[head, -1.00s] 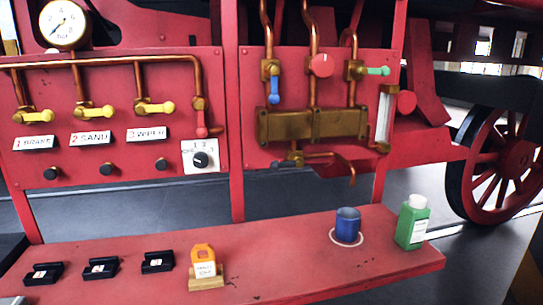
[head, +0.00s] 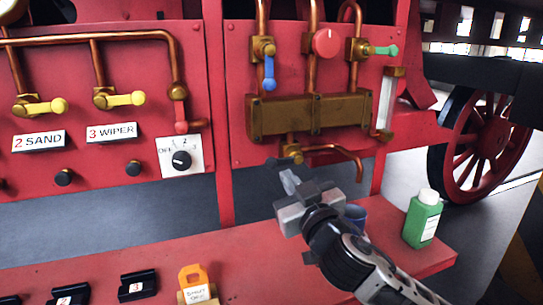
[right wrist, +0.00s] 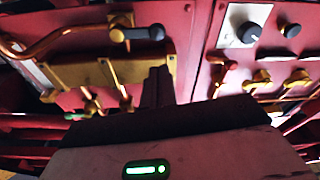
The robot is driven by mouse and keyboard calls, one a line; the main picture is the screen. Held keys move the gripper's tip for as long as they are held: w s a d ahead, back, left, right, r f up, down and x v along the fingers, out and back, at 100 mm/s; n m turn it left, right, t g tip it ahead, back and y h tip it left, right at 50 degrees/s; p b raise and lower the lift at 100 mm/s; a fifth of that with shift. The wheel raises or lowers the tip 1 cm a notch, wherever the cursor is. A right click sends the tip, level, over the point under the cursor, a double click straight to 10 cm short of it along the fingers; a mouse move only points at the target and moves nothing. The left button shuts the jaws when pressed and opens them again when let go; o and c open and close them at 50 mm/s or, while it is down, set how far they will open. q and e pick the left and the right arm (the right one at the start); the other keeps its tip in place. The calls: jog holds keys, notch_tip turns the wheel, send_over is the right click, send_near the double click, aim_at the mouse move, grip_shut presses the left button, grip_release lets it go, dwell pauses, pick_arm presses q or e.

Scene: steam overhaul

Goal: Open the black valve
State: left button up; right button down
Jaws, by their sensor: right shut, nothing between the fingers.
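The black valve (head: 276,163) is a dark lever on a brass fitting under the brass block (head: 312,116), with a copper outlet pipe to its right. In the head view the lever points left, roughly level. In the right wrist view the black lever (right wrist: 146,33) shows at the top, upside down. My right gripper (head: 288,183) is shut and empty, just below the lever in the head view; I see a gap between them. Its closed fingers (right wrist: 158,86) show in the right wrist view. My left gripper is not in view.
Blue (head: 269,74) and green (head: 382,51) levers and a red round knob (head: 326,42) sit above the block. A black dial (head: 181,160) is to the left. On the red shelf are a partly hidden blue cup (head: 356,214), a green bottle (head: 422,219) and an orange tag (head: 194,280).

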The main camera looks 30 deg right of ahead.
aim_at(284, 161)
pick_arm(q)
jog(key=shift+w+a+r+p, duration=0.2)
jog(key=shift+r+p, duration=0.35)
jog(key=shift+p, duration=0.5)
pick_arm(e)
jog(key=x, duration=0.9)
jog(key=shift+w, duration=0.3)
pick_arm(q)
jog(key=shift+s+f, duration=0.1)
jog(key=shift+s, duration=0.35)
pick_arm(e)
jog(key=shift+f+n, duration=0.25)
jog(key=shift+n, duration=0.25)
